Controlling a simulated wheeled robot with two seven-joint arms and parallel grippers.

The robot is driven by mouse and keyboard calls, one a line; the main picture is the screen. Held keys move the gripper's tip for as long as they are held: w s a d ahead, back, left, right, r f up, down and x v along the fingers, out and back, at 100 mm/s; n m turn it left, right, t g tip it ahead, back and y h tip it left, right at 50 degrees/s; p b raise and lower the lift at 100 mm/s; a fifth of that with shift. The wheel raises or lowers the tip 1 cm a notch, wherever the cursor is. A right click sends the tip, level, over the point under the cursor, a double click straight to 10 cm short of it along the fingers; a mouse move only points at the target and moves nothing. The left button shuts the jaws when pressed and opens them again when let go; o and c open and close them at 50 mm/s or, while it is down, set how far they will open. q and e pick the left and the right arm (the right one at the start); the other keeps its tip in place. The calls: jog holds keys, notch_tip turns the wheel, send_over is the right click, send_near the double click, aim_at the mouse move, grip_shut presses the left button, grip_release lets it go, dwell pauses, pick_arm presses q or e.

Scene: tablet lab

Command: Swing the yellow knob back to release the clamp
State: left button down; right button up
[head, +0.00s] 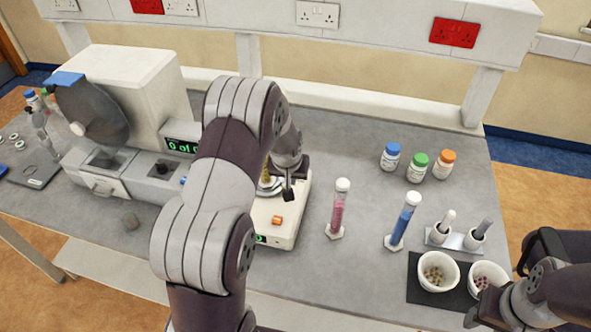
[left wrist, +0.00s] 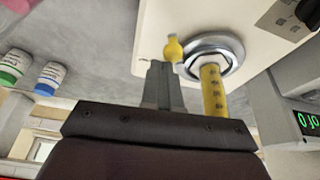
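The yellow knob (left wrist: 174,48) shows in the left wrist view beside a round metal ring (left wrist: 213,55) on a white machine. A yellow column with dark marks (left wrist: 212,90) stands at the ring. My left gripper (left wrist: 160,68) has its grey fingers together with no gap seen, and their tips are close by the knob; I cannot tell if they touch it. In the head view my left gripper (head: 288,193) is over the white machine (head: 285,232), and my arm hides much of the clamp area. My right gripper (head: 478,310) is at the lower right, its fingers unclear.
A larger white machine (head: 120,85) stands left.

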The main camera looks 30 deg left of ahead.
pick_arm(q)
jog(key=shift+s, duration=0.1)
jog(key=shift+w, duration=0.2)
jog(key=shift+w+a, duration=0.1)
jog(key=shift+w+a, duration=0.25)
jog(key=shift+w, duration=0.05)
jog(key=shift+w+a, duration=0.1)
jog(key=shift+w, duration=0.1)
